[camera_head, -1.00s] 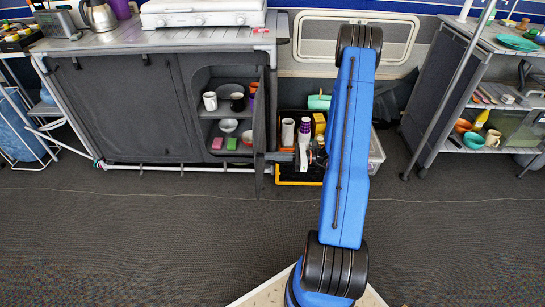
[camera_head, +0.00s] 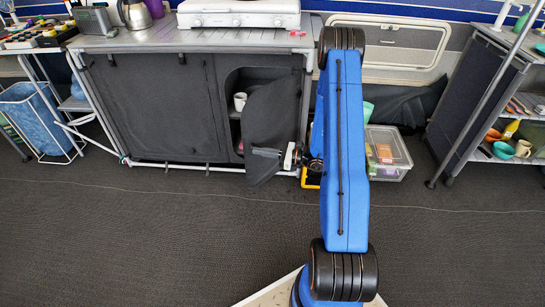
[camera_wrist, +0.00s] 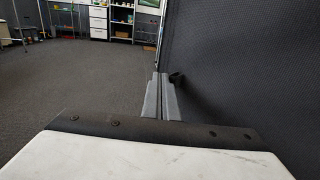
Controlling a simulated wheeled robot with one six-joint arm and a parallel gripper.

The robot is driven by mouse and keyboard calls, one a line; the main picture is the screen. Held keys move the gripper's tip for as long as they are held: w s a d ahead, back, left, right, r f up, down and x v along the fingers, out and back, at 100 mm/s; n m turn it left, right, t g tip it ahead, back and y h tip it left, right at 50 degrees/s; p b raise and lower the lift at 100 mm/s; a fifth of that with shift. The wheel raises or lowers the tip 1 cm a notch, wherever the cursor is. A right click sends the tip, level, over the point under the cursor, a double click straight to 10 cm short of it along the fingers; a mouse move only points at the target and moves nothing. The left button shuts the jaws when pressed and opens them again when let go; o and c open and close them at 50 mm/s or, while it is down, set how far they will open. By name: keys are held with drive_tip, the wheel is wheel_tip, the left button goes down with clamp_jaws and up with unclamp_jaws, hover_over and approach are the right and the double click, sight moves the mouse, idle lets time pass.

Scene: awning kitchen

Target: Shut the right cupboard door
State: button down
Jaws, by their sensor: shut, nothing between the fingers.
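The right cupboard door (camera_head: 274,125) is a dark grey fabric panel on the right part of the grey cupboard (camera_head: 150,100). It stands partly open, swung out from its hinge side at the right. Through the gap I see the shelves with a white mug (camera_head: 240,101). My gripper (camera_head: 256,152) is shut and empty, at the outer face of the door near its lower part.
A white stove (camera_head: 240,14) and a kettle (camera_head: 134,14) stand on the worktop. A clear plastic box (camera_head: 387,152) is on the floor right of my arm. A shelf unit (camera_head: 480,95) stands at the far right. The floor in front is clear.

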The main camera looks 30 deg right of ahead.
sight(250, 145)
drive_tip(key=w+a, duration=0.1)
drive_tip(key=w, duration=0.3)
drive_tip(key=w+a, duration=0.1)
drive_tip(key=w, duration=0.1)
drive_tip(key=shift+w+a, duration=0.3)
drive_tip(key=w+d+m+t+h, duration=0.1)
drive_tip(key=w+m+t+h, duration=0.2)
drive_tip(key=w, duration=1.6)
drive_tip(key=shift+w+d+h, duration=0.15)
drive_tip(key=shift+d+h, duration=0.15)
drive_tip(key=shift+d, duration=0.05)
